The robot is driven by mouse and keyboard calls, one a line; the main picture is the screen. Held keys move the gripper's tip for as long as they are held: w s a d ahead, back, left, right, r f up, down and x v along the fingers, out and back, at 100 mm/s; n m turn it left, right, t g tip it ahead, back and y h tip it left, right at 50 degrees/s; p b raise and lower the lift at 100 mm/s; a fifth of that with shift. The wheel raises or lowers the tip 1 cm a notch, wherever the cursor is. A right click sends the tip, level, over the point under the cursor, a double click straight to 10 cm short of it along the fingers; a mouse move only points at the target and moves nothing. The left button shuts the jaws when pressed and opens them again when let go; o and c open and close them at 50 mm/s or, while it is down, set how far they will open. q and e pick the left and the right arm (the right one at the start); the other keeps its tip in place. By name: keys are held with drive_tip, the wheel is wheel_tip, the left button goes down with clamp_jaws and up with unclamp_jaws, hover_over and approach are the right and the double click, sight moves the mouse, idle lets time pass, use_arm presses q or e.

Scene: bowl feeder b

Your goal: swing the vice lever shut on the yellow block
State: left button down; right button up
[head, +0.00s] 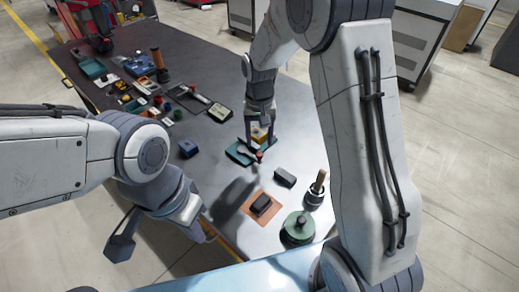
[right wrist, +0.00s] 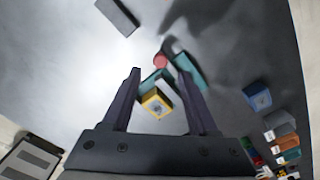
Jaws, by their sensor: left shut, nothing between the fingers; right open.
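The teal vice (head: 238,153) sits on the metal table, and it also shows in the right wrist view (right wrist: 190,73). Contact cannot be told. My left gripper (head: 205,236) is shut and empty near the table's front edge, away from the vice.
A dark block (head: 285,177), an orange mat (head: 249,212) bearing a black block, a green round object (head: 297,236) and a wooden-handled tool (head: 317,187) lie nearer me. A blue block (head: 188,147) is left of the vice. Several parts and trays crowd the far left.

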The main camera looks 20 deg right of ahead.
sight(259, 154)
drive_tip(key=shift+f, duration=2.8)
clamp_jaws()
drive_tip(key=shift+a, duration=0.1)
